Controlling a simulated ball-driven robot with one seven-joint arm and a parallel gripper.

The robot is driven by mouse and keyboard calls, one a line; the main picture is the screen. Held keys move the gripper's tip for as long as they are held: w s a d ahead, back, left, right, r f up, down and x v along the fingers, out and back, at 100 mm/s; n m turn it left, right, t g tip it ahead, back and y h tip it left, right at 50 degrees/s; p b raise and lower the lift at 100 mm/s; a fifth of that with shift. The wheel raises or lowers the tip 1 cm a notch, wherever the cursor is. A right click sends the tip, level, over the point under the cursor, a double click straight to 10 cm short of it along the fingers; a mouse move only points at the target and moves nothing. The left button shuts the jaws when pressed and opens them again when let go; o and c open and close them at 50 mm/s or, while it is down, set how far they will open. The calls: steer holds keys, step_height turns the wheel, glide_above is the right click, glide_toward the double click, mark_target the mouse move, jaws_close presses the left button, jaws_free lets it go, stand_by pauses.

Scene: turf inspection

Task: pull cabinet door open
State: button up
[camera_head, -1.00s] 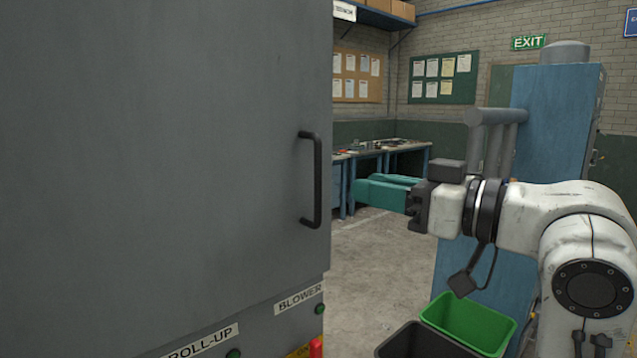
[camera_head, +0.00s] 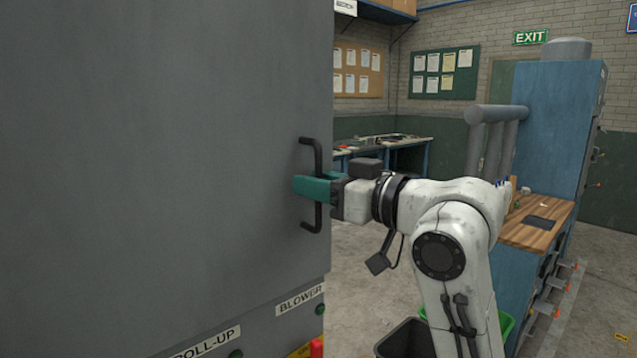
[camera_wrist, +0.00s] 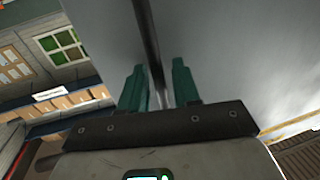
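The grey cabinet door (camera_head: 160,150) fills the left half of the head view and looks closed. Its black vertical bar handle (camera_head: 318,155) is near the door's right edge. My gripper (camera_head: 312,187), with teal fingers, is at the middle of the handle. In the wrist view the handle (camera_wrist: 147,40) runs down between the two fingers of my gripper (camera_wrist: 158,88). A gap shows between the fingers, with the bar in it. The near finger hides the middle of the handle in the head view.
Labels and green buttons sit on the panel (camera_head: 270,320) below the door. A black bin (camera_head: 405,340) and a green bin (camera_head: 507,325) stand on the floor below my arm. A blue cabinet with a wooden top (camera_head: 535,222) is at right. Open floor lies behind.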

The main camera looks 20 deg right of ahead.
jaws_close()
steer(key=shift+s, duration=0.1)
stand_by(0.4)
